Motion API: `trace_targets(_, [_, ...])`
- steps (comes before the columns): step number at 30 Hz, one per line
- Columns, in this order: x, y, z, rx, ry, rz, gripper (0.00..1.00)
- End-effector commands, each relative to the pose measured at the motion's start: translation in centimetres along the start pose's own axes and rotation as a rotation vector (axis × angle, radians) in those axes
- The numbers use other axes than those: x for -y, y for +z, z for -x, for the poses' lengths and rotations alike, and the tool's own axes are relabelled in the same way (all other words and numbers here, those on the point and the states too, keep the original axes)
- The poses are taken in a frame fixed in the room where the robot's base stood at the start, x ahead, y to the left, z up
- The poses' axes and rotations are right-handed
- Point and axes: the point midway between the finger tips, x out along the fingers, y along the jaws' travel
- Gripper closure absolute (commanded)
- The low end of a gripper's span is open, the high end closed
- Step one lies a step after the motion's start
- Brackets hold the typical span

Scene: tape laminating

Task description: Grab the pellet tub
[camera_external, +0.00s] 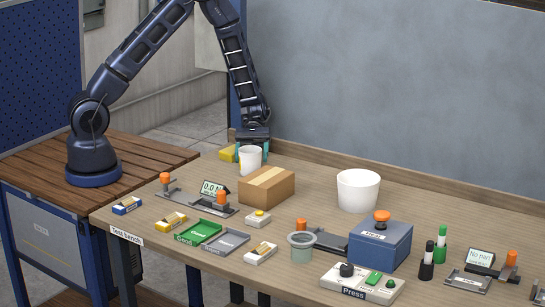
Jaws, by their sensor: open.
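A small grey-green tub (301,249) with a dark rim stands near the front middle of the bench; it looks most like the pellet tub, but I cannot read a label or make out its contents. My gripper (252,143) is at the back left of the bench, pointing down, open, just above and behind a white cup (250,160). The gripper is well away from the grey-green tub. The cup partly hides the fingertips, and I cannot tell whether they touch it.
A cardboard box (267,187) and a white bucket (358,190) stand between my gripper and the blue press box (380,244). A control panel (361,284) lies in front. Green (195,232) and grey (226,241) trays lie at left. The back right bench is clear.

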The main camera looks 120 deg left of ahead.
Motion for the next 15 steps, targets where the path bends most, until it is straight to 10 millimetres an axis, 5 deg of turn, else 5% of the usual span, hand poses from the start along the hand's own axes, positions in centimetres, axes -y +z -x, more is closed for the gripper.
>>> trace_targets(15, [0.0,0.0,-5.3,0.000,0.000,0.001,0.32])
